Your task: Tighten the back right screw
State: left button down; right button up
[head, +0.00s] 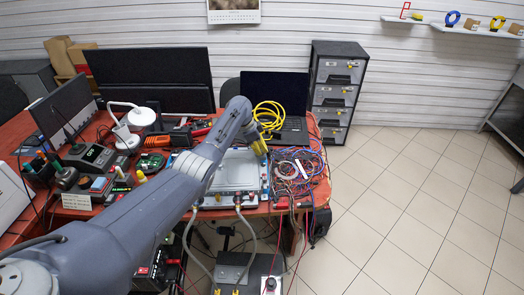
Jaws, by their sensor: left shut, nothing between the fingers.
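A pale flat plate (236,170) in a blue-edged frame lies near the front edge of the red table (160,210). My left arm reaches across it from the lower left. My left gripper (261,148) is shut and empty, over the back right corner of the plate. The back right screw is hidden by the gripper or too small to make out, so I cannot tell whether the fingers touch it. Two grey hoses (254,240) hang from the front edge of the plate. My right gripper is not in view.
A tangle of coloured cables (298,172) lies right of the plate. A coiled yellow cable (269,114) and an open laptop (278,95) are just behind the gripper. A drawer cabinet (337,90) stands behind the table. The tiled floor at right is clear.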

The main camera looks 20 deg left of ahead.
pick_arm(q)
jog(key=shift+f+m, duration=0.1)
jog(key=shift+m, duration=0.5)
jog(key=shift+s+f+m+g, duration=0.1)
jog(key=shift+m+g, duration=0.4)
jog(key=shift+m, duration=0.3)
jog(key=c, duration=1.6)
grip_release()
jog(key=shift+r, duration=0.3)
jog(key=shift+v, duration=0.85)
jog(key=v, duration=1)
jog(key=shift+a, duration=0.25)
jog(key=shift+f, duration=0.2)
